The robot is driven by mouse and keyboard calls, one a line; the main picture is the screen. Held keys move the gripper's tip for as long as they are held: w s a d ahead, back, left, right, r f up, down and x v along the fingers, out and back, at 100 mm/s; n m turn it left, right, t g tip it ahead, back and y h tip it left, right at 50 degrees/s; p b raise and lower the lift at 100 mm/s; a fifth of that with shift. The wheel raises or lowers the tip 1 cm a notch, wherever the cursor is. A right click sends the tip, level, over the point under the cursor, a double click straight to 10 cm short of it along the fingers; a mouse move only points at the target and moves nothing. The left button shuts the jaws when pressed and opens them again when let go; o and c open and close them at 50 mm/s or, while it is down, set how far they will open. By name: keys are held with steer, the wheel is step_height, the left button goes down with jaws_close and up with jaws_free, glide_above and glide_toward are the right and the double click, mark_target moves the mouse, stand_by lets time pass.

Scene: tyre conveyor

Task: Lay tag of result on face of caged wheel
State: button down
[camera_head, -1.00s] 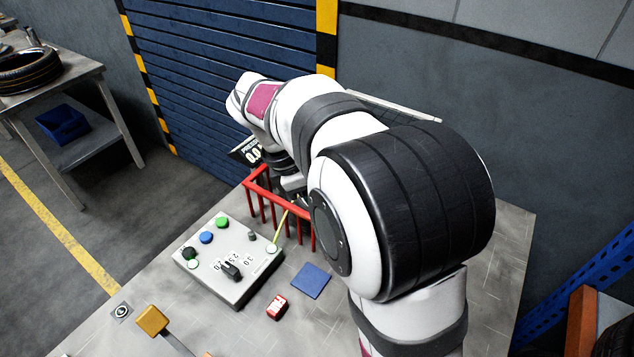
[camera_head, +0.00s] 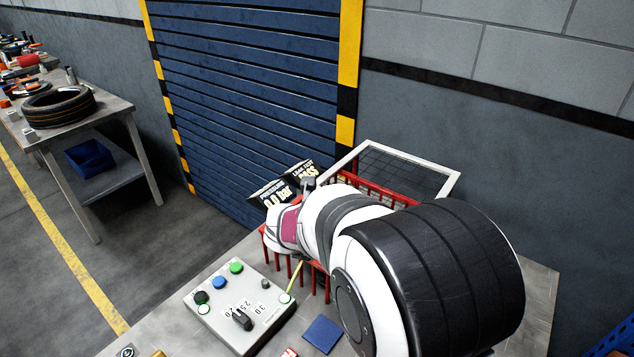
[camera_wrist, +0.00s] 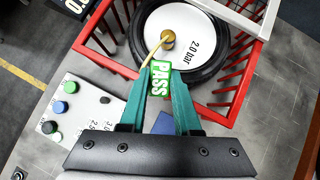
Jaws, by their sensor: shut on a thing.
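In the wrist view my gripper (camera_wrist: 161,76) has two teal fingers shut on a green tag (camera_wrist: 161,84) with white PASS lettering. The tag overlaps the near edge of the wheel in this view; I cannot tell whether it touches. The wheel has a black tyre and a white face (camera_wrist: 190,28) marked 2.0 bar, with a brass fitting (camera_wrist: 168,38) and a yellowish hose on it. It lies inside the red-barred cage (camera_wrist: 237,100). In the head view my arm hides the gripper, tag and wheel; some red cage bars (camera_head: 386,191) show.
The pale-framed mesh lid (camera_head: 447,187) stands open behind the cage.

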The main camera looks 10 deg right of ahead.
steer(key=w+d, duration=0.5)
steer(key=w, duration=0.7)
steer(key=f, duration=0.2)
steer(key=w+f, duration=0.1)
steer(key=f, duration=0.2)
steer(key=w+d+f, duration=0.1)
steer(key=f, duration=0.2)
steer(key=shift+w, duration=0.2)
steer(key=f, duration=0.2)
steer(key=shift+w+d+f, duration=0.15)
steer(key=shift+w+f, duration=0.25)
steer(key=shift+w+d+r, duration=0.1)
steer(key=shift+d+r, duration=0.05)
steer(key=shift+d, duration=0.05)
steer(key=g, duration=0.1)
steer(key=w+g+y, duration=0.1)
steer(key=g, duration=0.1)
steer(key=shift+f, duration=0.7)
steer(key=c, duration=0.6)
jaws_free()
steer(key=shift+f, duration=0.15)
